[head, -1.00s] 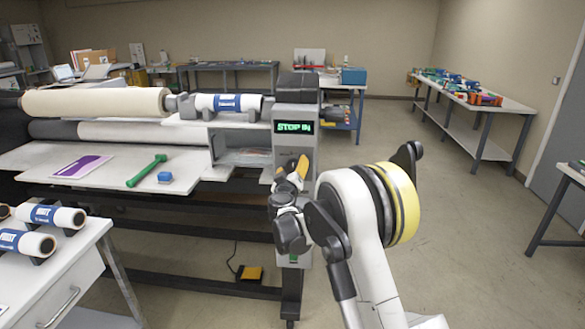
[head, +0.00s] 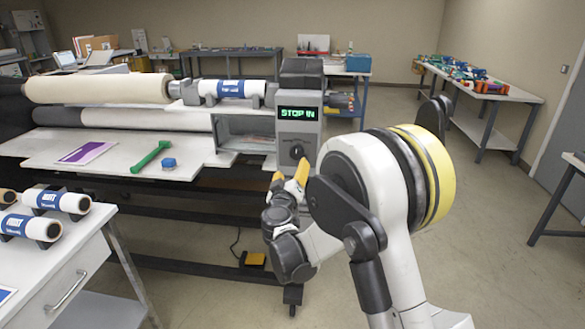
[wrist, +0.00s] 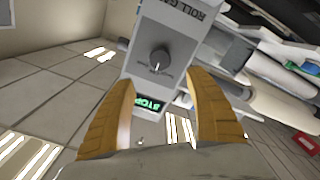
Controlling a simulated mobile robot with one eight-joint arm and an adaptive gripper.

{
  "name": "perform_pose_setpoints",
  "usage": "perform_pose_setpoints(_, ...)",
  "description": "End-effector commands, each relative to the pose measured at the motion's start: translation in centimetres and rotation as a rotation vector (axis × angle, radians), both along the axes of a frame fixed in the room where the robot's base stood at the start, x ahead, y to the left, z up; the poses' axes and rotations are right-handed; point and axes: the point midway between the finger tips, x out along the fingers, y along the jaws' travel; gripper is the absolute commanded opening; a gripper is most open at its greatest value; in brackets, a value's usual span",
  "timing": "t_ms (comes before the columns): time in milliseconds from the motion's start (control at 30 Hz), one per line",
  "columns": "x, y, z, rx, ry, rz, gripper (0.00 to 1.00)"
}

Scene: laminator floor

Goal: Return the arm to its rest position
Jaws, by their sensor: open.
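My gripper (head: 289,177) is in front of and a little below the grey control box (head: 311,130) of the laminator. Its two yellow fingers are apart, with nothing between them. The black knob (head: 296,151) on the box is clear of the fingertips in the head view. In the wrist view, my gripper (wrist: 161,78) is open, and the knob (wrist: 160,58) shows beyond the fingertips, under a partly cut "ROLL GA" label. The arm is bent, with its large yellow-banded joint at the right of the head view.
The laminator's white feed table (head: 110,150) holds a green tool (head: 150,157), a blue piece (head: 168,163) and a purple sheet (head: 86,152). A white cabinet (head: 70,262) with rolls is at the lower left. A yellow pedal (head: 255,259) lies on the floor. Floor at right is open.

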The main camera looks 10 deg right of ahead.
Motion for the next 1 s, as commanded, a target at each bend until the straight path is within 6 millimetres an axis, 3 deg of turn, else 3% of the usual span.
perform_pose_setpoints(267,-0.2,-0.4,0.3,0.006,0.007,-0.007,0.64)
perform_pose_setpoints(367,-1.4,-1.8,1.4,0.032,0.035,-0.034,0.64)
perform_pose_setpoints(467,-3.9,-4.1,3.0,0.083,0.095,-0.080,0.64)
perform_pose_setpoints(600,-9.5,-7.5,4.5,0.178,0.216,-0.145,0.64)
perform_pose_setpoints(733,-15.6,-9.4,4.5,0.269,0.340,-0.180,0.64)
perform_pose_setpoints(867,-22.3,-10.1,3.5,0.365,0.467,-0.186,0.64)
perform_pose_setpoints(1000,-29.7,-9.3,1.4,0.471,0.602,-0.158,0.64)
